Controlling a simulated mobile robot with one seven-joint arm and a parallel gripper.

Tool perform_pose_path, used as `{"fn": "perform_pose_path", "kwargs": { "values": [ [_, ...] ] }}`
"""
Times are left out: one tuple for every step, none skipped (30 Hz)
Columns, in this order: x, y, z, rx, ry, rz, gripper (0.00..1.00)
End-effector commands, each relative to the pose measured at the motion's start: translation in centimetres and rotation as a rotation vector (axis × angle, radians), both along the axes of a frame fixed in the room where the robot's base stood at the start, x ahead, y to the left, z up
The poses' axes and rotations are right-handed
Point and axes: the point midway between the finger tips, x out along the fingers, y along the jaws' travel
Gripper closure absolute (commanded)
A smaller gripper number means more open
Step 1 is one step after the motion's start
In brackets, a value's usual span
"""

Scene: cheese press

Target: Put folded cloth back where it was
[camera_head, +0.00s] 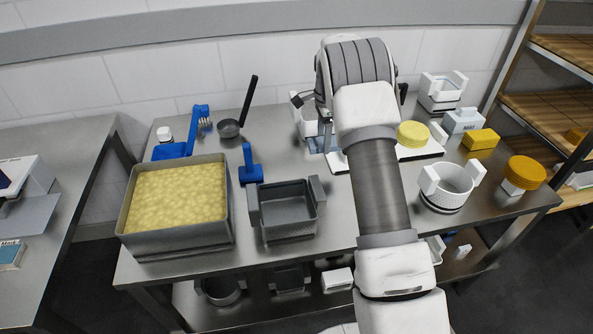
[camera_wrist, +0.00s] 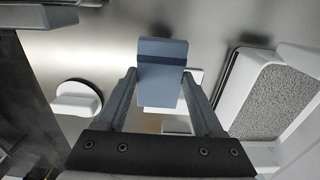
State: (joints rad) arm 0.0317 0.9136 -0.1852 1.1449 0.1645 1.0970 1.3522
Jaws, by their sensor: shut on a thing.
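My gripper (camera_wrist: 161,80) is shut on a flat blue-grey slab, which looks like the folded cloth (camera_wrist: 162,58). The cloth sits between the two fingertips and sticks out past them, over the metal table. A white piece shows just behind it. In the head view, a blue-grey patch (camera_head: 318,145) shows at the left of my arm, beside a white mould. My arm hides most of my gripper there. I cannot tell whether the cloth touches the table.
A vat of yellow curd (camera_head: 178,194), a grey square mould (camera_head: 288,212) and a blue scoop (camera_head: 250,168) stand left of my arm. A round white mould (camera_head: 449,187) and yellow cheeses stand right. The wrist view shows a white mould with a grey textured face (camera_wrist: 280,98) close to the right finger.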

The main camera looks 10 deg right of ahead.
Motion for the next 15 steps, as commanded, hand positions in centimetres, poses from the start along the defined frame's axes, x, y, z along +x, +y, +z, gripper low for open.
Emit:
{"fn": "perform_pose_path", "kwargs": {
  "values": [
    [-0.2, 1.4, -1.0, 0.0, 0.002, 0.005, 0.87],
    [-0.2, 2.1, -1.4, 0.0, 0.002, 0.006, 0.87],
    [-0.3, 3.0, -2.0, 0.0, 0.002, 0.005, 0.87],
    [-0.4, 3.7, -2.4, 0.0, 0.002, 0.006, 0.87],
    [-0.4, 4.3, -2.8, 0.0, 0.002, 0.006, 0.87],
    [-0.4, 5.2, -3.2, 0.0, 0.001, 0.006, 0.87],
    [-0.5, 5.7, -3.6, 0.0, 0.001, 0.006, 0.87],
    [-0.6, 6.2, -3.9, 0.0, 0.001, 0.005, 0.87],
    [-0.6, 6.8, -4.2, 0.0, 0.001, 0.005, 0.87],
    [-0.6, 7.2, -4.4, 0.0, 0.0, 0.005, 0.87],
    [-0.6, 7.5, -4.5, 0.0, -0.001, 0.005, 0.87],
    [-0.6, 7.8, -4.7, 0.0, -0.001, 0.003, 0.87],
    [-0.6, 7.9, -4.8, 0.0, -0.001, 0.003, 0.87],
    [-0.6, 8.0, -4.9, 0.0, -0.001, 0.002, 0.87],
    [-0.7, 8.1, -5.0, 0.0, -0.001, 0.002, 0.87]
  ]
}}
